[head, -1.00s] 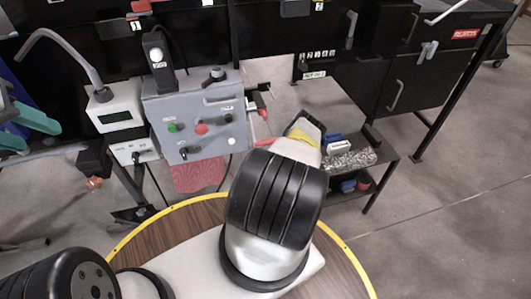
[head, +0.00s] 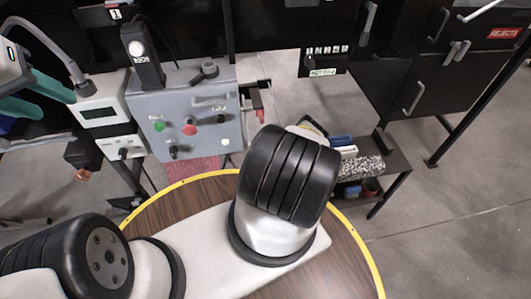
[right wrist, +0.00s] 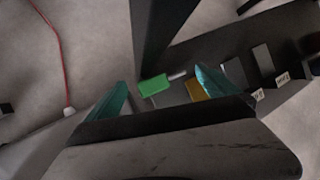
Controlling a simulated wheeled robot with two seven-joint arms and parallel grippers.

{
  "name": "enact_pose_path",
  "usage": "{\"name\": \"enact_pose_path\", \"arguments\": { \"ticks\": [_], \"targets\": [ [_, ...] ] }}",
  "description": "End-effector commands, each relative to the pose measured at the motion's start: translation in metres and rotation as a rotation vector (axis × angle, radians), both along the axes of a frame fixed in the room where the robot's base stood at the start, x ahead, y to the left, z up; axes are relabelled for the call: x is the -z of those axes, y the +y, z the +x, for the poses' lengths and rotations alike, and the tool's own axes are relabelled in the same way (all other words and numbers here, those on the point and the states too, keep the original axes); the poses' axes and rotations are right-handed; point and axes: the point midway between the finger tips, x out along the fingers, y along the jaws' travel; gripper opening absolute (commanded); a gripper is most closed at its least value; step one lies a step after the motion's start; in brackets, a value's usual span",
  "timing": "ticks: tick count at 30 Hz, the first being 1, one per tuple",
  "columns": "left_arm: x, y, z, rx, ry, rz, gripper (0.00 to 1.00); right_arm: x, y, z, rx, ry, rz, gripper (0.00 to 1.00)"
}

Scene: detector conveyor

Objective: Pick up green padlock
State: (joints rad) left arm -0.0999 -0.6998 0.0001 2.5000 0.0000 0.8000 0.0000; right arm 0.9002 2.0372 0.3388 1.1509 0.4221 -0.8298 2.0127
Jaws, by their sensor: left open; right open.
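The green padlock (right wrist: 153,86) lies on a dark surface in the right wrist view, its grey shackle pointing right. My right gripper (right wrist: 161,78) is open, with its teal fingers to the left and right of the padlock in the picture. The padlock seems to be beyond the fingertips; I cannot tell how far, and I see no grip. A yellow-orange block (right wrist: 195,90) shows partly behind the right finger. In the head view the right gripper and the padlock are hidden behind my arm. My left gripper (head: 50,101) is open and empty at the left edge.
A grey control box (head: 185,120) with buttons stands beside a white display unit (head: 100,113). A low dark shelf (head: 395,162) at right holds blue, white and speckled items. Black cabinets (head: 420,85) stand behind. Slots and small white labels lie right of the padlock. Open floor is at right.

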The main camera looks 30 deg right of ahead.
Motion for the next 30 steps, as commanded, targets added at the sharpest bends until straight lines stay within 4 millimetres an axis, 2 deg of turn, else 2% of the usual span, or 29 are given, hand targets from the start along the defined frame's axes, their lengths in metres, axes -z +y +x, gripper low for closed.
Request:
{"name": "enact_pose_path", "arguments": {
  "ticks": [4,5,12,15,16,18,30],
  "targets": [
    [-0.0001,0.0,-0.0001,0.0,0.0,0.0,0.46,-0.0002,-0.0005,0.0002,0.0,-0.001,0.0,0.99],
    [-0.0001,0.0,-0.0001,0.0,0.0,0.0,0.46,-0.0002,-0.0005,0.0002,0.0,-0.001,0.0,0.95],
    [-0.0001,0.0,-0.0001,0.0,0.0,0.0,0.46,-0.0004,-0.0007,0.0004,0.0,-0.001,0.0,0.48],
    [-0.0001,0.0,-0.0001,0.0,0.0,0.0,0.46,-0.0004,-0.0007,0.0005,-0.001,0.0,-0.001,0.32],
    [-0.0001,0.0,-0.0001,0.0,0.0,0.0,0.46,-0.0004,-0.0008,0.0004,0.0,-0.001,0.0,0.22],
    [-0.0001,0.0,-0.0001,0.0,0.0,0.0,0.46,-0.0003,-0.0006,0.0002,-0.001,0.0,0.0,0.12],
    [-0.0001,0.0,-0.0001,0.0,0.0,0.0,0.46,0.0006,-0.0001,-0.001,0.0,0.002,0.002,0.11]
  ]
}}
